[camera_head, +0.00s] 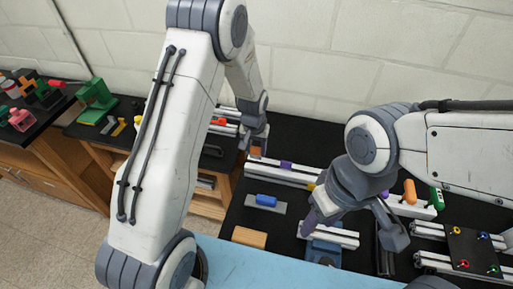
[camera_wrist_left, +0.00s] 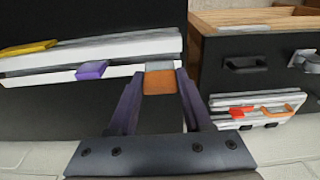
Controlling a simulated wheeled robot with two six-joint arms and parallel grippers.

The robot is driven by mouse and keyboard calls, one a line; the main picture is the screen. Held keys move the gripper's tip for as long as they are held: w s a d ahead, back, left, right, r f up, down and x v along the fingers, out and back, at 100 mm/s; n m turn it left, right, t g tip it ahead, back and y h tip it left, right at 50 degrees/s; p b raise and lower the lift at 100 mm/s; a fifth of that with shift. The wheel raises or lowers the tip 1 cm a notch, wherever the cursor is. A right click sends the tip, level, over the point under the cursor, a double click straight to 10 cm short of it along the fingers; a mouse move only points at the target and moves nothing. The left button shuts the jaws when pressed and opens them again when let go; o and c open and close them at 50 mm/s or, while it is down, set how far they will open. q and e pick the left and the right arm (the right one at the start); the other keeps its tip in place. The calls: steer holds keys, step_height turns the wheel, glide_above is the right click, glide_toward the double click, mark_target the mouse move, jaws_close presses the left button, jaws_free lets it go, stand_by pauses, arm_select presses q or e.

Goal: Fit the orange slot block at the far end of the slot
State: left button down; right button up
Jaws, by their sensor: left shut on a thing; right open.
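My left gripper (camera_head: 254,140) is shut on the orange slot block (camera_wrist_left: 159,83), which shows between its fingers in the left wrist view (camera_wrist_left: 158,100). The block is at the end of the pale slotted rail (camera_wrist_left: 130,46), with a grey part just beyond it. I cannot tell whether it sits in the slot. In the head view the orange block (camera_head: 255,151) is just below the left fingertips. A purple block (camera_wrist_left: 91,70) and a yellow piece (camera_wrist_left: 28,48) are further along the rail. My right gripper (camera_head: 352,228) is open and empty over the table's near part.
A blue block on a grey plate (camera_head: 279,208) and a tan block (camera_head: 249,238) lie nearer on the black mat. Another rail (camera_head: 333,236) is by the right gripper. An orange cylinder (camera_head: 410,191) and green one stand right. A wooden drawer unit (camera_wrist_left: 250,70) borders the rail's end.

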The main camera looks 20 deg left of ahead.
mark_target(256, 155)
arm_select(q)
steer(key=shift+f+b, duration=0.3)
steer(key=shift+f, duration=0.4)
steer(key=shift+f+b, duration=1.2)
steer(key=shift+f, duration=0.3)
stand_by(0.8)
steer(key=shift+c, duration=1.3)
jaws_free()
steer(key=r, duration=0.3)
steer(key=r+b, duration=0.1)
steer(key=r, duration=0.2)
steer(key=s+r+b, duration=0.1)
steer(key=r, duration=0.2)
steer(key=shift+s+r+b, duration=0.15)
steer(key=shift+r+b, duration=0.15)
steer(key=shift+r, duration=0.4)
